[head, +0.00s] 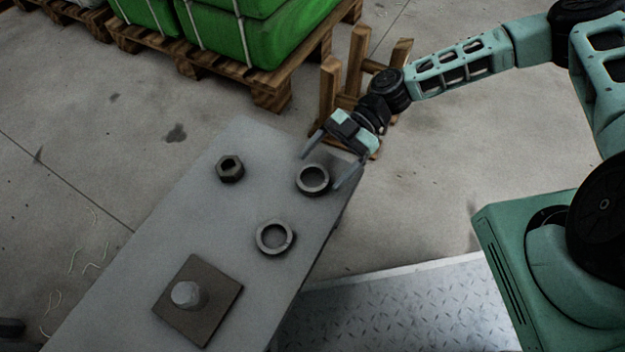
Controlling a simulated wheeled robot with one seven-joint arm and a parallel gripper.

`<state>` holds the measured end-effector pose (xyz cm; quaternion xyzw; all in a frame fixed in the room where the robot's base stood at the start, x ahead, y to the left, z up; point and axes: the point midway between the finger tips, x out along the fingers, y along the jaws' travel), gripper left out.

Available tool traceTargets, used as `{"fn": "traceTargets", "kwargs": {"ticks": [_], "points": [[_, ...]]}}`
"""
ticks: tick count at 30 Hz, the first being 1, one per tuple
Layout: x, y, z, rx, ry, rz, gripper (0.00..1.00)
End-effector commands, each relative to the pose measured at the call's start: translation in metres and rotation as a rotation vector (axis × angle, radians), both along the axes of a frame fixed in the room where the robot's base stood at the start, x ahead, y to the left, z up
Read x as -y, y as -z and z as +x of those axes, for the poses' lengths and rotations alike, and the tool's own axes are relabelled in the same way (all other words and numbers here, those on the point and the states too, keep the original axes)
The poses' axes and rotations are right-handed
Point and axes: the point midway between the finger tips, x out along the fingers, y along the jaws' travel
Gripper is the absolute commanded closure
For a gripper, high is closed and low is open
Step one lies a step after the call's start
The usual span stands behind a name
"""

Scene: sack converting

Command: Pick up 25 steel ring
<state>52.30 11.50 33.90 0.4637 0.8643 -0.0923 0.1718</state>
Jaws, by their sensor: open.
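Two steel rings lie flat on the grey table (130,285) in the head view. The far steel ring (301,186) is near the table's right end. The nearer steel ring (261,245) lies below and left of it. I cannot tell which of them is the one named 25. My gripper (320,171) is open and empty, with its two fingers on either side of the far ring in the picture. Its height above the ring is hard to judge, and I see no clear contact.
A dark hex nut (229,178) lies left of the far ring. A brown square plate (215,318) with an upright grey peg (186,293) stands at the near end. Behind are a wooden pallet (270,90) with green sacks (260,35) and a wooden stand (328,90).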

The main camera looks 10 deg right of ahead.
Motion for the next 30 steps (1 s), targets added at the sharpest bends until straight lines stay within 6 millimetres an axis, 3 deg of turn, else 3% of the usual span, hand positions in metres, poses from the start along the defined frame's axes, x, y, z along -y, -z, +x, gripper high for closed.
{"fn": "traceTargets", "kwargs": {"ticks": [1,7,16,22,23,30], "points": [[-0.006,0.01,-0.005,-0.001,-0.005,0.001,0.16],[-0.025,0.017,-0.017,0.0,-0.001,0.0,0.16],[-0.028,0.016,-0.019,0.001,0.0,-0.001,0.16],[-0.028,0.016,-0.019,0.002,0.001,0.0,0.71],[-0.028,0.016,-0.019,0.002,0.001,0.0,0.75],[-0.028,0.014,-0.019,0.001,0.0,0.0,0.75]]}}
